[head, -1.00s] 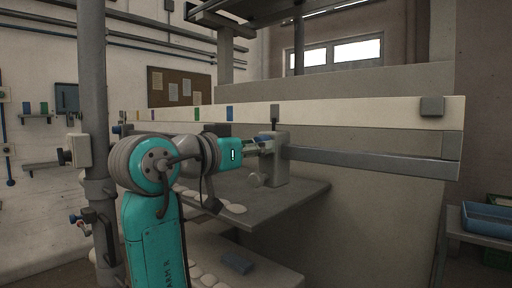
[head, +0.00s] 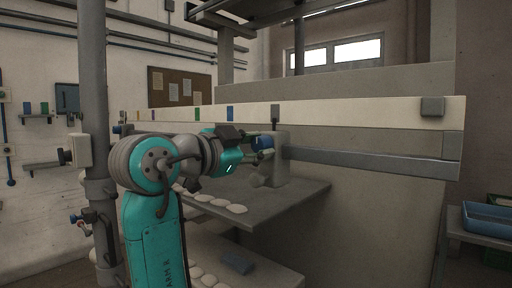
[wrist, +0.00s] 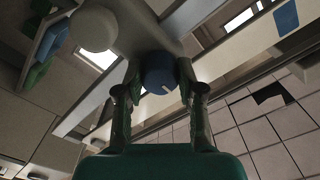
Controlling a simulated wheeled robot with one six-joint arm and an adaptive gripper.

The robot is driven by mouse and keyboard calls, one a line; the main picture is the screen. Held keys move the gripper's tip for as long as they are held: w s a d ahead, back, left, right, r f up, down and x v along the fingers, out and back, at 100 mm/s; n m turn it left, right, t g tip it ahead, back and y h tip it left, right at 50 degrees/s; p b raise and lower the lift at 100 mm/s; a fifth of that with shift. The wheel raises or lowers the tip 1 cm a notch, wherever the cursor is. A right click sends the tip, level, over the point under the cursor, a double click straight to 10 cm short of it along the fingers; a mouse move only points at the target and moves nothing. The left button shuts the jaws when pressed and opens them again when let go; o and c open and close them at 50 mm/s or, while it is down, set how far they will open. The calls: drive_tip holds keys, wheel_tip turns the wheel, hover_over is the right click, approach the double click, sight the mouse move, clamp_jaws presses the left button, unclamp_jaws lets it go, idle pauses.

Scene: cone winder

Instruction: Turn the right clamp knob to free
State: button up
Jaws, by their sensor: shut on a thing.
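The blue clamp knob (head: 265,142) sits on a grey clamp block (head: 273,168) on the long machine rail. In the wrist view the knob (wrist: 160,72) carries a short white mark and lies between both fingers. My gripper (wrist: 160,98) is shut on it, a finger on each side. In the head view my gripper (head: 254,154) reaches the block from the left, rolled about its own axis. The fingers and wrist hide part of the knob and block there.
A pale round knob (wrist: 93,28) sticks out of the block near my gripper. A grey shelf (head: 285,200) with several white discs lies below the wrist. The long pale beam (head: 350,112) runs behind and above. Blue bins (head: 485,220) stand far right.

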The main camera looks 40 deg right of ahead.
drive_tip(key=m, duration=0.3)
drive_tip(key=shift+m, duration=2.1)
drive_tip(key=o, duration=1.1)
drive_tip(key=shift+o, duration=0.2)
drive_tip(key=shift+a, duration=0.1)
drive_tip(key=s+a, duration=0.2)
drive_tip(key=a, duration=0.9)
drive_tip(key=shift+a, duration=0.3)
drive_tip(key=shift+s, duration=0.1)
